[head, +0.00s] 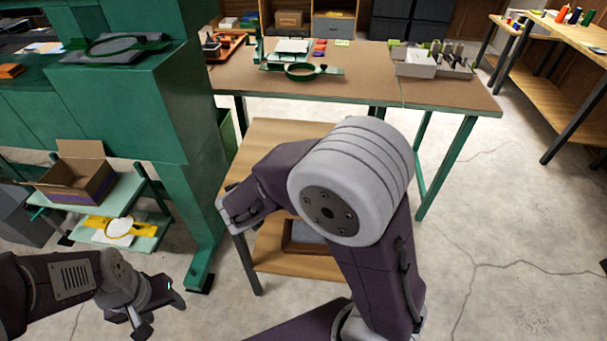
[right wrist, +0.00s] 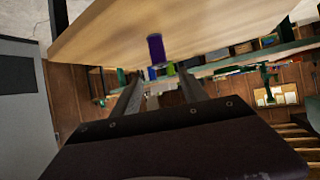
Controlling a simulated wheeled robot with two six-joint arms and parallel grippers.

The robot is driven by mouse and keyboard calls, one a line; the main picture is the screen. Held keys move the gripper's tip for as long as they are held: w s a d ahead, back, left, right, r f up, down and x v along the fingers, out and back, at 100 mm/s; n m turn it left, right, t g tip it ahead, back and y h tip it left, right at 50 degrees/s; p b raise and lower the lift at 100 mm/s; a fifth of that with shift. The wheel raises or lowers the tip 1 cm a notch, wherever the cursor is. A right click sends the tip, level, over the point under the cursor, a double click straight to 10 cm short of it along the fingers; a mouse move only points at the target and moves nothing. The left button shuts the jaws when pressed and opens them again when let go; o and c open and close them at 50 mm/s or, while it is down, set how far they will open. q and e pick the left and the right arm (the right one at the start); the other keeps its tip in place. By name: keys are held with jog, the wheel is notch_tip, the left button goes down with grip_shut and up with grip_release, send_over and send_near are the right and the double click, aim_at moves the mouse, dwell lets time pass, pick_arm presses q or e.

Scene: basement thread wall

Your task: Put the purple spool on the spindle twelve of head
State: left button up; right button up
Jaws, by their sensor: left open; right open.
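In the right wrist view, which looks upside down, a purple spool (right wrist: 156,48) stands on a light wooden top (right wrist: 105,38). Green and blue spool-like pieces (right wrist: 170,69) show near it. My right gripper (right wrist: 160,84) is open and empty, its fingers apart with the purple spool ahead of them. I cannot pick out the purple spool in the head view, where my right arm covers much of the small wooden table (head: 262,140). My left gripper (head: 163,312) is open and empty at the lower left, above the floor. I cannot make out a spindle numbered twelve.
A tall green machine frame (head: 120,100) stands at the left. Behind is a brown worktable (head: 360,85) with a green hoop (head: 300,71) and grey tray (head: 415,68). Spools stand on the right-hand table (head: 550,27). Floor at right is clear.

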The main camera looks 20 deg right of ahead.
jog(key=s+d+f+n+g+y, duration=0.1)
jog(key=s+f+n+g+y, duration=0.4)
jog(key=s+f, duration=0.5)
jog(key=s+a+n+y, duration=0.1)
jog(key=n, duration=0.1)
jog(key=s+a+f+n+y, duration=0.1)
jog(key=a+y, duration=0.1)
jog(key=s+a+f+n+g+y, duration=0.1)
jog(key=n+y, duration=0.1)
jog(key=shift+a+f+n, duration=0.1)
jog(key=shift+a+n, duration=0.15)
jog(key=shift+n, duration=0.05)
